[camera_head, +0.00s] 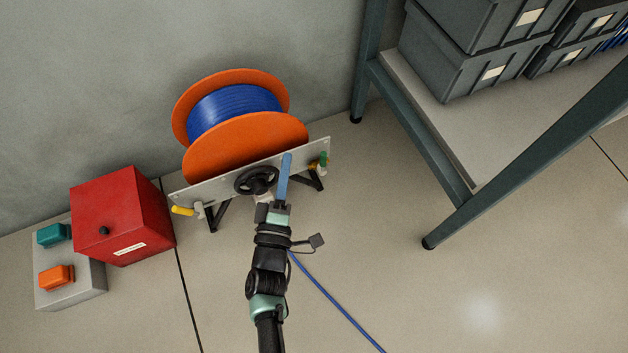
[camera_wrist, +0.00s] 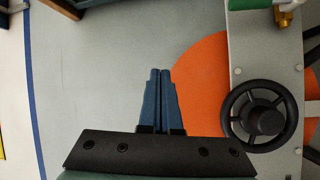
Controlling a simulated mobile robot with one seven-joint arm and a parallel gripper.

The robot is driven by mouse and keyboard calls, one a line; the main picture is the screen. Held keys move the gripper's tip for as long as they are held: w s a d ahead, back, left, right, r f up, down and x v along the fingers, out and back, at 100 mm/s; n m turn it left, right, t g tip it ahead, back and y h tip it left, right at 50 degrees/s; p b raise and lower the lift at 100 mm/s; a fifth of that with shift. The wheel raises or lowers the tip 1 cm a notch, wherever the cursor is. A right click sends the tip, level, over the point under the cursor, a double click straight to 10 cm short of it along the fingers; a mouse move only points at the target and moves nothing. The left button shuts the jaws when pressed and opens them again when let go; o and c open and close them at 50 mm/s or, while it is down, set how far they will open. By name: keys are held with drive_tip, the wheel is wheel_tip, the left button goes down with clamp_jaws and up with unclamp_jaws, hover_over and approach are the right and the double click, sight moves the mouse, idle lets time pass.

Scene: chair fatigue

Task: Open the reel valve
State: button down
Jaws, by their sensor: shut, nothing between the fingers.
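The reel is an orange-flanged drum (camera_head: 245,145) wound with blue hose, behind a grey metal plate (camera_head: 222,188). A black handwheel (camera_head: 256,181) sits on the plate's middle. A brass fitting with a green handle (camera_head: 322,162) is at the plate's right end, and a yellow-handled part (camera_head: 184,210) is at its left end. My gripper (camera_head: 288,157) has blue fingers pressed together, empty, just right of the handwheel in the head view. In the wrist view the fingers (camera_wrist: 160,72) are left of and apart from the handwheel (camera_wrist: 264,117); the brass fitting (camera_wrist: 285,17) is at upper right.
A red box (camera_head: 122,215) and a grey box with teal and orange buttons (camera_head: 80,293) stand at left. A steel-legged shelf (camera_head: 440,160) with dark bins (camera_head: 480,65) is at right. Blue hose (camera_head: 335,302) lies on the floor. The lower right floor is clear.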

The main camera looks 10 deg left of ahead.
drive_tip(key=s+d+f+n+g+h+b, duration=0.1)
drive_tip(key=s+f, duration=0.5)
drive_tip(key=f, duration=0.7)
drive_tip(key=d+n+b, duration=0.1)
drive_tip(key=b, duration=0.1)
drive_tip(key=shift+s+b, duration=0.2)
drive_tip(key=shift+b, duration=0.1)
drive_tip(key=shift+w, duration=0.15)
drive_tip(key=b, duration=0.5)
approach(323, 163)
drive_tip(key=w+a, duration=0.3)
drive_tip(key=a, duration=0.2)
drive_tip(key=shift+w+d+b, duration=0.75)
drive_tip(key=shift+w+b, duration=0.15)
drive_tip(key=shift+w, duration=0.05)
drive_tip(key=shift+w+d+b, duration=0.7)
drive_tip(key=shift+w+b, duration=0.15)
drive_tip(key=shift+w, duration=0.15)
drive_tip(key=shift+r+p, duration=0.1)
drive_tip(key=shift+p, duration=0.2)
